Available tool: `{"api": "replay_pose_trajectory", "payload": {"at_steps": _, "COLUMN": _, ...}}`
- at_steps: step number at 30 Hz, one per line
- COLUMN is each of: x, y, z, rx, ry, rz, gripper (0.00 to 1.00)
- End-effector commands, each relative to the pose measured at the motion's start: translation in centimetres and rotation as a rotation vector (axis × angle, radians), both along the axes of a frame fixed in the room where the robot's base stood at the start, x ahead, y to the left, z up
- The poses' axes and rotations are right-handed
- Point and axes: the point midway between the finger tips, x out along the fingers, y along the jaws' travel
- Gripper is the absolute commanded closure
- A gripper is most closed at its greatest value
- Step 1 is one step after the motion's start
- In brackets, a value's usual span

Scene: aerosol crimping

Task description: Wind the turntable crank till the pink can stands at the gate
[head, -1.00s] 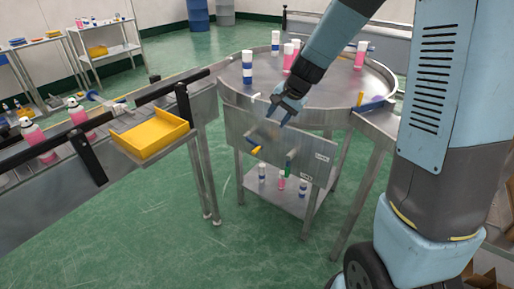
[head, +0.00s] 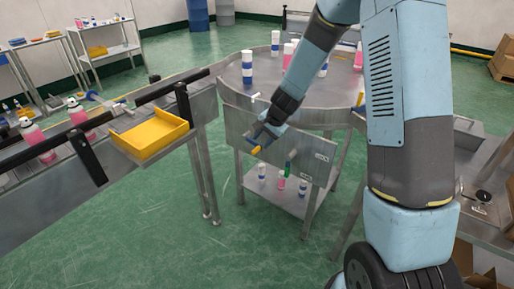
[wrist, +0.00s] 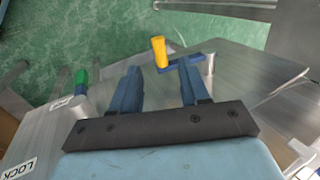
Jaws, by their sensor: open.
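The round steel turntable (head: 262,98) carries several white-and-blue cans and some pink ones. One pink can (head: 288,54) stands left of my arm. Another pink can (head: 358,58) is at the right, partly hidden by my arm. The crank has a yellow handle (head: 256,150) on the front panel; in the wrist view its yellow grip (wrist: 160,52) stands on a blue crank arm (wrist: 184,63). My gripper (head: 258,140) is open and empty close to the crank. In the wrist view the grip lies just beyond the fingertips, between their lines. I cannot identify the gate for sure.
A yellow tray (head: 150,138) hangs on the conveyor at left. A lower shelf (head: 290,204) holds small cans.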

Motion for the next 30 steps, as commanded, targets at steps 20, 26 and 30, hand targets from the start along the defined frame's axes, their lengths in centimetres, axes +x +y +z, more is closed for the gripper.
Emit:
{"api": "replay_pose_trajectory", "payload": {"at_steps": 20, "x": 1.4, "y": 1.9, "z": -5.0, "rx": 0.0, "ry": 0.0, "rz": 0.002, "gripper": 0.55}}
{"api": "replay_pose_trajectory", "payload": {"at_steps": 26, "x": 1.4, "y": 1.9, "z": -4.9, "rx": 0.0, "ry": 0.0, "rz": 0.002, "gripper": 0.57}}
{"api": "replay_pose_trajectory", "payload": {"at_steps": 30, "x": 1.4, "y": 1.9, "z": -4.9, "rx": 0.0, "ry": 0.0, "rz": 0.002, "gripper": 0.7}}
